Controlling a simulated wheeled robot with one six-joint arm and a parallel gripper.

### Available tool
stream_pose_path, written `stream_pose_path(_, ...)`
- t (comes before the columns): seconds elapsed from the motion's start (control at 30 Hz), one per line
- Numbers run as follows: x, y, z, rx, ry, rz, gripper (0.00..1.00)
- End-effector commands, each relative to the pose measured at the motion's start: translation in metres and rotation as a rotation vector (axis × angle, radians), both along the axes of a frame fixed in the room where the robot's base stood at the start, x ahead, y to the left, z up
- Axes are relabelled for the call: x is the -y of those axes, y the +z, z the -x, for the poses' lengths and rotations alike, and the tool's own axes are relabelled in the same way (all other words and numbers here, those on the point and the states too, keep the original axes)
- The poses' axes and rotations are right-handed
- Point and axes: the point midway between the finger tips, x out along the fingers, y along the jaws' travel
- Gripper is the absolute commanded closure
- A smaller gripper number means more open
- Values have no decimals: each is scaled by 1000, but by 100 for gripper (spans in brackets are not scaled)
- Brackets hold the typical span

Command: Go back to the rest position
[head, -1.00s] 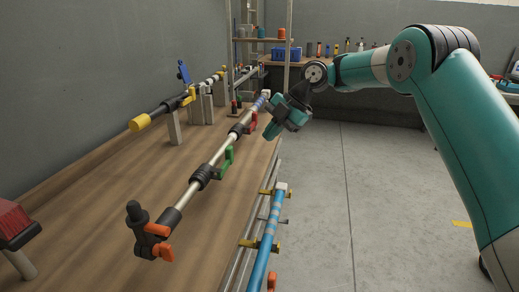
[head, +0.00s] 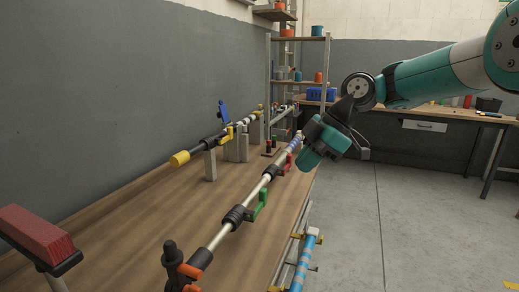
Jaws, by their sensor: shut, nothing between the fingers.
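My gripper (head: 311,158) hangs from my teal arm in the upper right of the head view, beyond the right edge of the wooden bench (head: 130,240). Its teal body points down and to the left, and its fingers are small in this view. It is shut and holds nothing. In the picture it is just right of a long metal pipe (head: 222,234) with green and red valve handles. I see a gap of background between the gripper and the pipe's red handle, but their distance in depth is hard to tell.
A second pipe with a yellow end (head: 180,158) rests on grey blocks near the wall. A blue pipe (head: 304,262) runs beside the bench. Shelves stand behind. The grey floor (head: 410,230) at right is clear.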

Motion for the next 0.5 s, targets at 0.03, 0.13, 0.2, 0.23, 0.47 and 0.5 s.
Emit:
stream_pose_path(0.03,-8,14,30,-61,-88,14,100)
stream_pose_path(0.13,-16,23,88,-195,-297,48,100)
stream_pose_path(0.2,-16,24,131,-282,-445,75,100)
stream_pose_path(0.23,-15,23,150,-315,-507,87,100)
stream_pose_path(0.47,8,-3,266,-502,-901,166,100)
stream_pose_path(0.5,12,-8,278,-520,-943,176,100)
